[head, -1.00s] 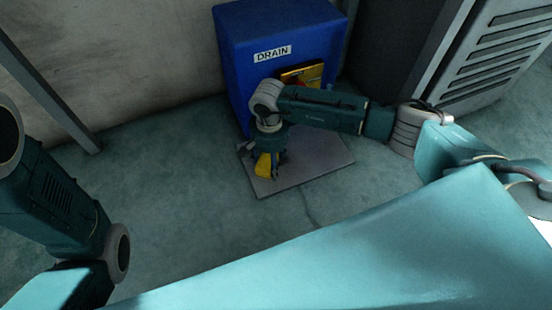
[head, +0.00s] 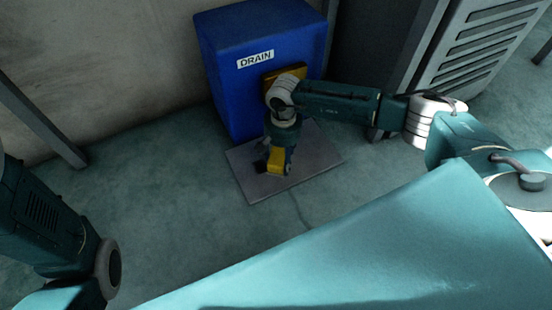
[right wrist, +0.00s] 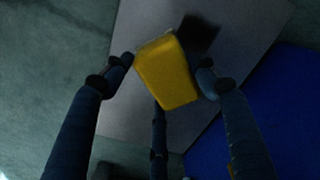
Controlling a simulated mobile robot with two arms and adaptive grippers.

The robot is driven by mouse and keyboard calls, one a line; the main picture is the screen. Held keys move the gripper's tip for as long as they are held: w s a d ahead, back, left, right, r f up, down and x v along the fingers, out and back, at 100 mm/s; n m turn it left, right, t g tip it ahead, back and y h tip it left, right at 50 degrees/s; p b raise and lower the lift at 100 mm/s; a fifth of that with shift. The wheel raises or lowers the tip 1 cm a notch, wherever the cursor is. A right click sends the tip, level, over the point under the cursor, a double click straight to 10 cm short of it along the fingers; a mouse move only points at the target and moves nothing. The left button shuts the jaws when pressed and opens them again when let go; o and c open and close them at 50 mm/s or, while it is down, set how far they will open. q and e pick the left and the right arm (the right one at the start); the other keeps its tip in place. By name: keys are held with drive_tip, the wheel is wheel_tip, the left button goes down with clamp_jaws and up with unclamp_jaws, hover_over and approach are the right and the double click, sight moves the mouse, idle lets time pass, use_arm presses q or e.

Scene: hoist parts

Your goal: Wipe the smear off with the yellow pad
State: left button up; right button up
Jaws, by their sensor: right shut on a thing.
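The yellow pad (head: 277,160) is held in my right gripper (head: 276,166), low over the grey plate (head: 314,165) on the floor. The smear looks like a dark patch (right wrist: 201,33) on the plate, just beyond the pad's far end. In the head view a dark spot (head: 260,166) shows left of the pad. I cannot tell whether the pad touches the plate. My left gripper is out of view; only its arm shows.
A blue box (head: 224,85) labelled DRAIN stands behind the plate, with a yellow-brown part (head: 270,80) on its front, partly behind my right arm. A grey louvred cabinet (head: 480,60) stands at the right. The floor left of the plate is clear.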

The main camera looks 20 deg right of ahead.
drive_tip(key=d, duration=0.7)
drive_tip(key=shift+w, duration=0.1)
drive_tip(key=shift+w+d+f+b, duration=0.1)
drive_tip(key=shift+d+b, duration=0.7)
drive_tip(key=shift+d, duration=2.8)
drive_tip(key=a+p, duration=0.2)
drive_tip(key=a, duration=0.5)
drive_tip(key=shift+a, duration=0.1)
drive_tip(key=shift+s+a+p, duration=0.15)
drive_tip(key=shift+a+p, duration=0.2)
drive_tip(key=shift+a, duration=1.65)
drive_tip(key=shift+s+a+p, duration=0.1)
drive_tip(key=shift+a+p, duration=0.2)
drive_tip(key=shift+a, duration=1.7)
drive_tip(key=a, duration=0.6)
drive_tip(key=shift+s+a, duration=0.1)
drive_tip(key=shift+a, duration=0.15)
drive_tip(key=shift+d, duration=0.15)
